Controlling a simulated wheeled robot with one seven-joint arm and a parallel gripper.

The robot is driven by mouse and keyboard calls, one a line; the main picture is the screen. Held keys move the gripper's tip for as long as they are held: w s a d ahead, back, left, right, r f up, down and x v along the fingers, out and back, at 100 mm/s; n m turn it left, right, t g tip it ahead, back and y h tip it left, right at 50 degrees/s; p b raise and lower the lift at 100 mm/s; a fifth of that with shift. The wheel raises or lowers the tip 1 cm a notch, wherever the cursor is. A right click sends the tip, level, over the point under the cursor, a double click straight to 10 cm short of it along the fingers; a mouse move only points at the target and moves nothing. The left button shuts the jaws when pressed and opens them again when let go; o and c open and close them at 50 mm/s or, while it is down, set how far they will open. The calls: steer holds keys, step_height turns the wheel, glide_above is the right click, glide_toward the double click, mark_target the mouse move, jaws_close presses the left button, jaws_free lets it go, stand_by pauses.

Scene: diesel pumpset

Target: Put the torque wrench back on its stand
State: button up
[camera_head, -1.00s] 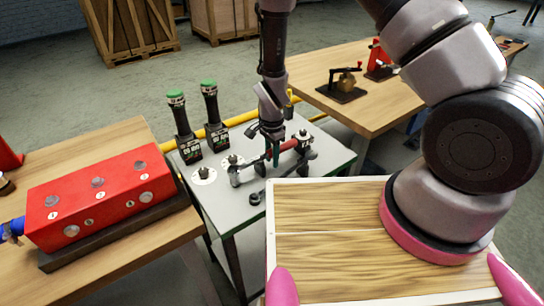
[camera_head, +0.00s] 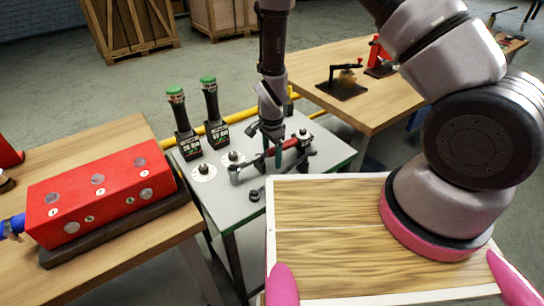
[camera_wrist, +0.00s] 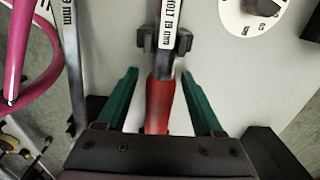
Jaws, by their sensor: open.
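The torque wrench (camera_head: 292,144) has a red handle and a grey shaft and lies across the grey-topped table. In the wrist view its red handle (camera_wrist: 160,100) runs between my fingers. Its labelled shaft passes through a dark forked cradle (camera_wrist: 183,42), which looks like its stand. My gripper (camera_head: 272,158) is low over the table at the wrench. In the wrist view my gripper (camera_wrist: 165,80) is open, with a green finger on each side of the handle and a gap on both sides. Whether the wrench is fully seated is unclear.
Two green-topped black tools (camera_head: 182,125) stand at the table's back left, near round white dials (camera_head: 204,173). A grey spanner (camera_head: 290,162) lies in front of the wrench. A red block (camera_head: 100,192) is on the left bench. A wooden tray (camera_head: 330,230) is in front.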

step_height(320, 180, up, 11)
steer(key=shift+f, duration=0.2)
stand_by(0.4)
